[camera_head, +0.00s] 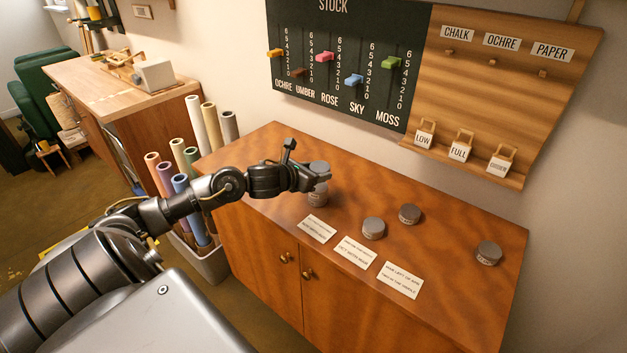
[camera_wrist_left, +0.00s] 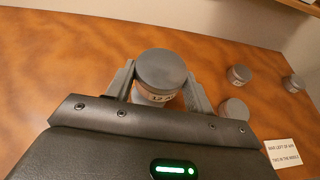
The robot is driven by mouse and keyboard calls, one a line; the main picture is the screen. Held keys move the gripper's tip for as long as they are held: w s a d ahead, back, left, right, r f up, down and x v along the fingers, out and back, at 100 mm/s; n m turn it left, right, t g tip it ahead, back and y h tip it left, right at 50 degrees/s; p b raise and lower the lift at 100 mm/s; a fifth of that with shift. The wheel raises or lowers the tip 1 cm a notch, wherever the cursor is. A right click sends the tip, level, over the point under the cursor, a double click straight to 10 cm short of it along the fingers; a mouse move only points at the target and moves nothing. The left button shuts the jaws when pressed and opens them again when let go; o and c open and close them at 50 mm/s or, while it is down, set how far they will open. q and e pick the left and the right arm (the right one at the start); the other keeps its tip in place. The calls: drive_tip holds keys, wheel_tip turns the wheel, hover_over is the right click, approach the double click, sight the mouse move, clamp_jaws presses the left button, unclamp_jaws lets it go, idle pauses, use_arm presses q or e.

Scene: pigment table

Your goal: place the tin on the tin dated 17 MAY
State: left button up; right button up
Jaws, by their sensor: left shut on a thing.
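My left gripper (camera_head: 324,178) reaches over the back left of the cabinet top and is shut on a grey-lidded tin (camera_head: 319,166). The held tin also shows between the fingers in the left wrist view (camera_wrist_left: 161,70). Directly below it, in the head view, is a second tin (camera_head: 317,197) with a pale label. The held tin looks upright and lined up over it; whether they touch I cannot tell. My right gripper is not in view.
Three other tins stand to the right: one near the cards (camera_head: 374,229), one behind it (camera_head: 410,214), and one at far right (camera_head: 488,253). Several white cards (camera_head: 356,253) lie along the front edge. Paper rolls (camera_head: 181,190) stand left of the cabinet (camera_head: 440,290).

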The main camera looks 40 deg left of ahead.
use_arm(q)
drive_tip(key=shift+w+a+f, duration=0.2)
drive_tip(key=shift+a+f, duration=0.1)
drive_tip(key=shift+f, duration=0.15)
wheel_tip(320, 180, down, 3)
drive_tip(key=shift+r+p, duration=0.1)
drive_tip(key=shift+p, duration=0.55)
drive_tip(key=shift+f, duration=0.25)
drive_tip(key=shift+f+b, duration=0.1)
drive_tip(key=shift+b, duration=0.25)
drive_tip(key=o, duration=1)
